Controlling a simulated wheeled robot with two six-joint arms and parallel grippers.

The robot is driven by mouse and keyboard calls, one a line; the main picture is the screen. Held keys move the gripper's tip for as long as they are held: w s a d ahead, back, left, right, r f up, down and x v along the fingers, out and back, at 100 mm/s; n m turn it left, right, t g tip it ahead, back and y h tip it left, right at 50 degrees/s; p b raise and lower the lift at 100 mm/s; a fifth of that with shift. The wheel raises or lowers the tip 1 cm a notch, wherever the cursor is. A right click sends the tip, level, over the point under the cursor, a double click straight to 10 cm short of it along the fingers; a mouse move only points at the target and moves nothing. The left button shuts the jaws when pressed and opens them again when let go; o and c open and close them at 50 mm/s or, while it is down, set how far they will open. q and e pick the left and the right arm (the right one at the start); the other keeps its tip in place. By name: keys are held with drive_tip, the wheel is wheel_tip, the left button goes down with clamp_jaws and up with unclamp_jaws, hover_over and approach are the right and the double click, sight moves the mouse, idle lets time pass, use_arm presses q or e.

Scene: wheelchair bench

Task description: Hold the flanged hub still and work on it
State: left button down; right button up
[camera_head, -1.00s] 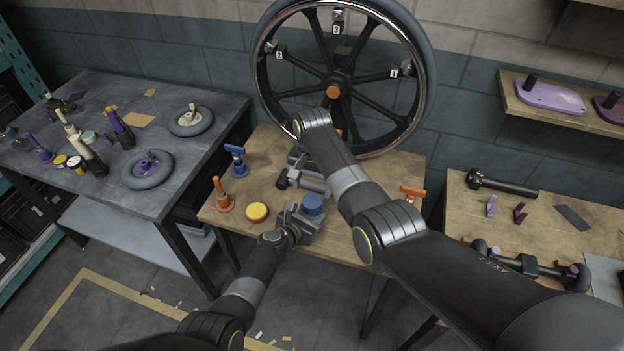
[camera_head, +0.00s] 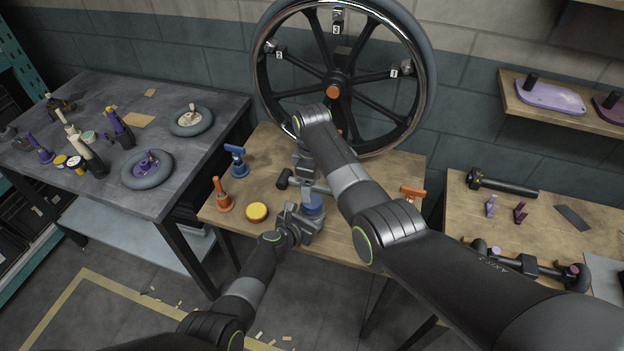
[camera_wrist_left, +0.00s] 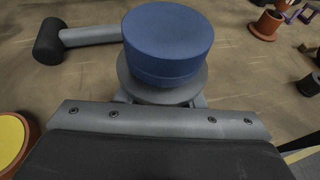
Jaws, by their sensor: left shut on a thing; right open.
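The flanged hub (camera_head: 313,204) has a blue round top over a grey flange and stands near the front of the middle bench. In the left wrist view its blue cap (camera_wrist_left: 168,42) and grey flange fill the upper middle. My left gripper (camera_head: 303,222) is shut on the hub from the front; its fingertips are mostly hidden in the left wrist view. My right gripper (camera_head: 308,186) is open and points down, just above and behind the hub. Whether it touches the hub I cannot tell. A mallet (camera_head: 283,183) with a dark head and grey handle lies behind the hub.
A yellow-topped disc (camera_head: 257,212), an orange tool (camera_head: 222,196) and a blue tool (camera_head: 237,161) stand left on the bench. An orange-handled piece (camera_head: 412,193) is at right. A large wheel (camera_head: 268,75) stands behind. Cluttered tables flank both sides.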

sight(313, 200)
drive_tip(key=n, duration=0.6)
drive_tip(key=shift+r, duration=0.2)
drive_tip(key=n, duration=0.7)
drive_tip(key=shift+r+n, duration=0.15)
drive_tip(key=shift+n, duration=0.15)
drive_tip(key=shift+f, duration=3.9)
